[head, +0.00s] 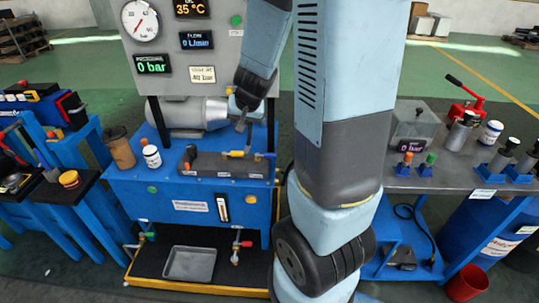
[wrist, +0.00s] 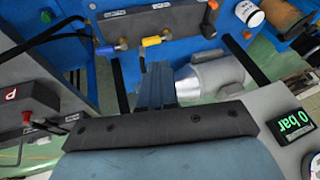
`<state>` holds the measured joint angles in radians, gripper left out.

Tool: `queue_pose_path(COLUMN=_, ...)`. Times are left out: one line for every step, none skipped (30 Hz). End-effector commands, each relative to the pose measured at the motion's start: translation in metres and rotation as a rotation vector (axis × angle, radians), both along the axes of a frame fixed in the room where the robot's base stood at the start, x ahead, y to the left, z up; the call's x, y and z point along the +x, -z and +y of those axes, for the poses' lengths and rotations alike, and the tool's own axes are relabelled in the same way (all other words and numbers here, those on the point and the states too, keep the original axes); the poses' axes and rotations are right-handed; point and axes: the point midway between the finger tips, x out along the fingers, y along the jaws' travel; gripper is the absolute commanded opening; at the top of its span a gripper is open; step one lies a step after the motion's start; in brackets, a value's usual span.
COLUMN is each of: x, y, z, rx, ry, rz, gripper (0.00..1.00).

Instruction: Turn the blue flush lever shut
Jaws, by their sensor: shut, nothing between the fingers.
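The blue flush lever (head: 266,156) is at the right end of a dark valve block (head: 205,163) on the blue bench. In the wrist view the blue lever (wrist: 122,44) sits by a brass fitting, left of a yellow lever (wrist: 152,41). The yellow lever also shows in the head view (head: 236,154). My gripper (head: 241,126) is shut and empty, pointing down above the block, close to the yellow lever in the head view. In the wrist view my gripper (wrist: 156,68) is below both levers, apart from the blue one. My arm covers part of the bench's right side.
A grey panel (head: 190,105) with a gauge and displays stands behind the block; one display reads 0 bar (head: 152,65). A silver cylinder (head: 200,112) lies behind the block. A brown cup (head: 121,150) and white jar (head: 151,157) stand at left. A metal tray (head: 190,264) sits below.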

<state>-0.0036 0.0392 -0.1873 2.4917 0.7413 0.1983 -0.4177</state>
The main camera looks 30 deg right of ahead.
Motion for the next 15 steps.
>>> queue_pose_path(x=0.003, y=0.019, z=-0.009, rx=-0.014, ry=0.034, rz=0.022, gripper=0.00)
queue_pose_path(x=0.004, y=0.028, z=-0.015, rx=-0.026, ry=0.055, rz=0.031, gripper=0.00)
queue_pose_path(x=0.005, y=0.039, z=-0.023, rx=-0.041, ry=0.082, rz=0.044, gripper=0.00)
queue_pose_path(x=0.006, y=0.048, z=-0.029, rx=-0.053, ry=0.103, rz=0.054, gripper=0.00)
queue_pose_path(x=0.005, y=0.057, z=-0.035, rx=-0.067, ry=0.122, rz=0.063, gripper=0.00)
queue_pose_path(x=0.005, y=0.067, z=-0.042, rx=-0.085, ry=0.146, rz=0.077, gripper=0.00)
queue_pose_path(x=0.004, y=0.075, z=-0.048, rx=-0.097, ry=0.163, rz=0.087, gripper=0.00)
queue_pose_path(x=0.003, y=0.081, z=-0.053, rx=-0.110, ry=0.180, rz=0.096, gripper=0.00)
queue_pose_path(x=0.002, y=0.090, z=-0.059, rx=-0.126, ry=0.197, rz=0.109, gripper=0.00)
queue_pose_path(x=0.000, y=0.096, z=-0.063, rx=-0.138, ry=0.210, rz=0.117, gripper=0.00)
queue_pose_path(x=-0.001, y=0.100, z=-0.067, rx=-0.149, ry=0.223, rz=0.125, gripper=0.00)
queue_pose_path(x=-0.003, y=0.106, z=-0.072, rx=-0.161, ry=0.235, rz=0.135, gripper=0.00)
queue_pose_path(x=-0.004, y=0.110, z=-0.075, rx=-0.170, ry=0.244, rz=0.140, gripper=0.00)
queue_pose_path(x=-0.005, y=0.112, z=-0.077, rx=-0.175, ry=0.251, rz=0.146, gripper=0.00)
queue_pose_path(x=-0.006, y=0.116, z=-0.080, rx=-0.183, ry=0.257, rz=0.152, gripper=0.00)
